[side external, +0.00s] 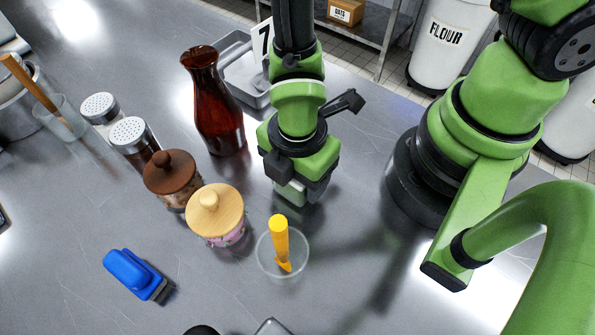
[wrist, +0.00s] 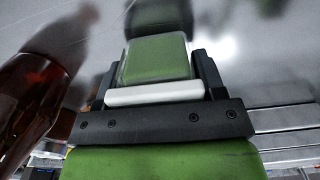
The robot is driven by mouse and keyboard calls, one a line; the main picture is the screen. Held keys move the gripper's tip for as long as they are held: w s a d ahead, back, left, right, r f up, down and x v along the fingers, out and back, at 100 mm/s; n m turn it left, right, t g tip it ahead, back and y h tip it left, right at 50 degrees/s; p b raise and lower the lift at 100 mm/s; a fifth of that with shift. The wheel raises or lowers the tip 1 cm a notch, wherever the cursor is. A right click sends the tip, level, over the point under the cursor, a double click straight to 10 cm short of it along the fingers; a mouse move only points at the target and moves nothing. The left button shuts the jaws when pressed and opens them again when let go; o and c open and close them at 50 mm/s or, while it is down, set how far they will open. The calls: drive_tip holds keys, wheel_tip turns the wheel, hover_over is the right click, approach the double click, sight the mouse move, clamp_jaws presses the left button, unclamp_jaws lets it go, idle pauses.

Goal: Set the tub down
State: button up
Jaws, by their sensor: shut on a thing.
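My gripper (side external: 300,182) points down over the steel table in the middle of the side view, right of the brown bottle. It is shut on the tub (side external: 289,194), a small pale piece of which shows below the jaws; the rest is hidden.
The brown glass bottle (side external: 216,110) stands close on the left. A metal tray (side external: 236,85) lies behind, near a number card (side external: 264,42).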

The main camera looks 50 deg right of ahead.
drive_tip(key=shift+f, duration=0.25)
drive_tip(key=shift+f, duration=0.1)
drive_tip(key=o, duration=1)
wheel_tip(320, 180, up, 12)
drive_tip(key=shift+r, duration=0.2)
drive_tip(key=shift+s+d+r+m+t+y, duration=0.45)
drive_tip(key=shift+d+r+m+t, duration=0.75)
drive_tip(key=shift+d+r+m, duration=1.55)
drive_tip(key=shift+s+d+r+m+t+y, duration=0.2)
drive_tip(key=shift+s+d+r+m+t, duration=0.8)
drive_tip(key=shift+r+m, duration=2.9)
drive_tip(key=shift+s+d+r+m+t+y, duration=0.15)
drive_tip(key=shift+d+r+m+t+y, duration=0.2)
drive_tip(key=shift+d+r+m+t, duration=2.85)
